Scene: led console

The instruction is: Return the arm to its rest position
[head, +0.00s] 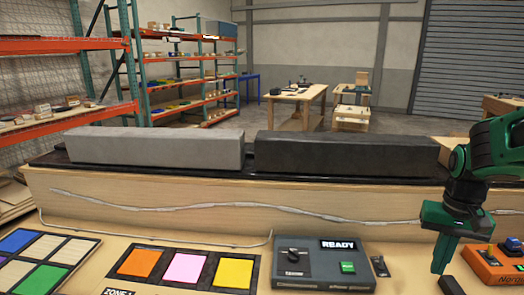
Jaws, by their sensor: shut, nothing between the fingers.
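My gripper (442,262) hangs at the right of the head view, green and dark, pointing down with its fingers together and nothing between them. It is above the bench, between the dark console and an orange device, apart from both as far as I can tell. My arm comes in from the right edge, bent at a dark joint. The console (322,268) is grey-blue with a black knob (293,256), a green button (348,267) and a display (339,245) reading READY.
A panel with orange, pink and yellow squares (187,268) lies left of the console. A coloured tile grid (42,259) is at far left. The orange device (497,268) is close right of my gripper. Long grey (155,150) and black (345,156) blocks line the back ledge.

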